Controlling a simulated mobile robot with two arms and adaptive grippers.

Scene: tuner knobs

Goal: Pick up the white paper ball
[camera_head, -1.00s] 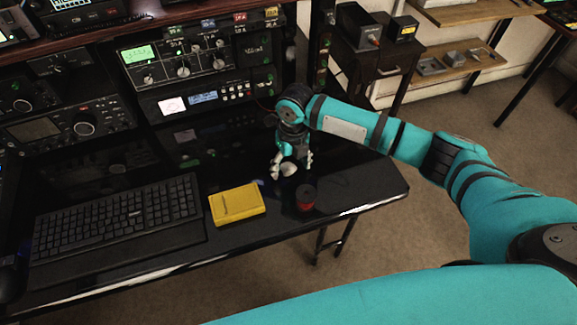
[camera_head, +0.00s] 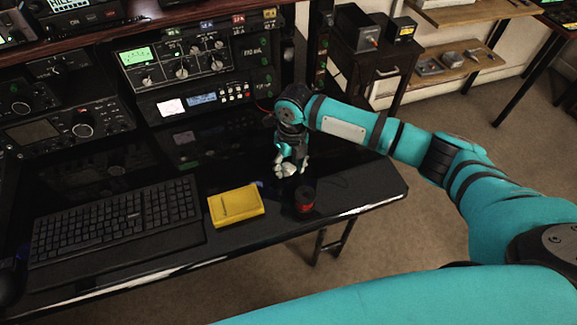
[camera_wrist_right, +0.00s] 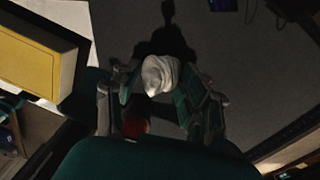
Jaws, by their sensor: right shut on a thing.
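The white paper ball (camera_wrist_right: 161,75) shows between the fingers of my right gripper (camera_wrist_right: 160,88) in the right wrist view. The fingers are shut on it, one on each side. In the head view the ball (camera_head: 289,170) is a small pale patch at the fingertips of my right gripper (camera_head: 290,168), over the right part of the black desk. The fingers partly hide it, and I cannot tell from the head view how far it is above the desk. My left gripper is not in view.
A red and black spool-like object (camera_head: 305,200) stands just in front of the gripper. A yellow box (camera_head: 236,205) lies to the left, then a black keyboard (camera_head: 115,218). Radio equipment (camera_head: 180,62) stands behind. The desk's right end (camera_head: 375,185) is mostly clear.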

